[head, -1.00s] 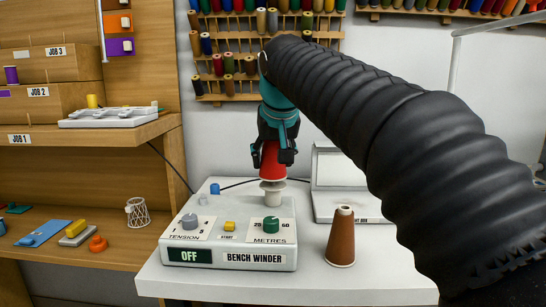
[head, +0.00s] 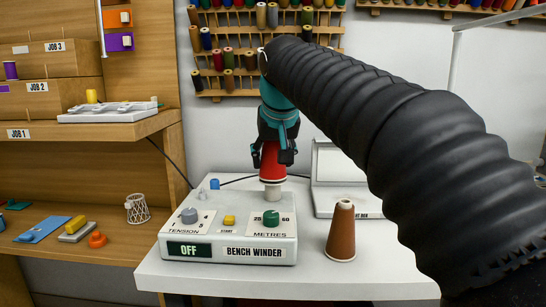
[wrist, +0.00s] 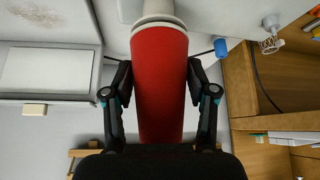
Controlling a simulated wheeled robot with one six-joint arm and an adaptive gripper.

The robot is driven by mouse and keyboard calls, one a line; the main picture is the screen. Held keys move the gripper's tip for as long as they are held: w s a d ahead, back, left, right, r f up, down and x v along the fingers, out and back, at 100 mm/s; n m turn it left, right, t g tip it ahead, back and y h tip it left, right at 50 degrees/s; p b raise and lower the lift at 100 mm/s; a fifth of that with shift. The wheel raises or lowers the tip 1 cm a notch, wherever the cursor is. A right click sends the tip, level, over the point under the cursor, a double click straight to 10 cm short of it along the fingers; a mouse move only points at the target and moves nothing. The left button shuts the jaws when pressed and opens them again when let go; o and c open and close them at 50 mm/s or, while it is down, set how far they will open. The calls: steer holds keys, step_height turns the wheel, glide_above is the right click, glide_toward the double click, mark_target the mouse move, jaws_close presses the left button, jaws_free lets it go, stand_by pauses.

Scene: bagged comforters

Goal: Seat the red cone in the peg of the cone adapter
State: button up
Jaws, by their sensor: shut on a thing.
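The red cone (head: 272,164) is upright in my gripper (head: 273,152), which is shut on its sides. In the wrist view the red cone (wrist: 158,85) runs between the two dark fingers, its pale-rimmed end at the top. The white cone adapter (head: 272,193) stands on top of the bench winder, directly under the cone. It shows beyond the cone's rim in the wrist view (wrist: 158,8). The cone's lower end meets the adapter's top with no clear gap. The peg is hidden, so I cannot tell how deep it sits inside.
The bench winder (head: 228,230) reads OFF and has knobs and a yellow button. A brown cone (head: 341,232) stands on the white table to its right, before a pale laptop-like device (head: 340,185). A wooden shelf (head: 80,140) is at left.

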steer(key=shift+f, duration=0.15)
steer(key=o, duration=1.3)
steer(key=shift+o, duration=0.2)
steer(key=shift+o, duration=1.3)
steer(key=shift+w+r+p+v, duration=0.1)
steer(key=shift+w+p+v, duration=0.05)
steer(key=shift+p+v, duration=0.8)
steer(key=shift+w+r+p+v, duration=0.15)
steer(key=shift+p+v, duration=0.45)
steer(key=shift+v, duration=0.65)
steer(key=shift+w+r+p+v, duration=0.1)
steer(key=shift+w+p+v, duration=0.05)
steer(key=shift+p+v, duration=0.8)
steer(key=shift+s+a+r, duration=0.1)
steer(key=shift+s, duration=0.05)
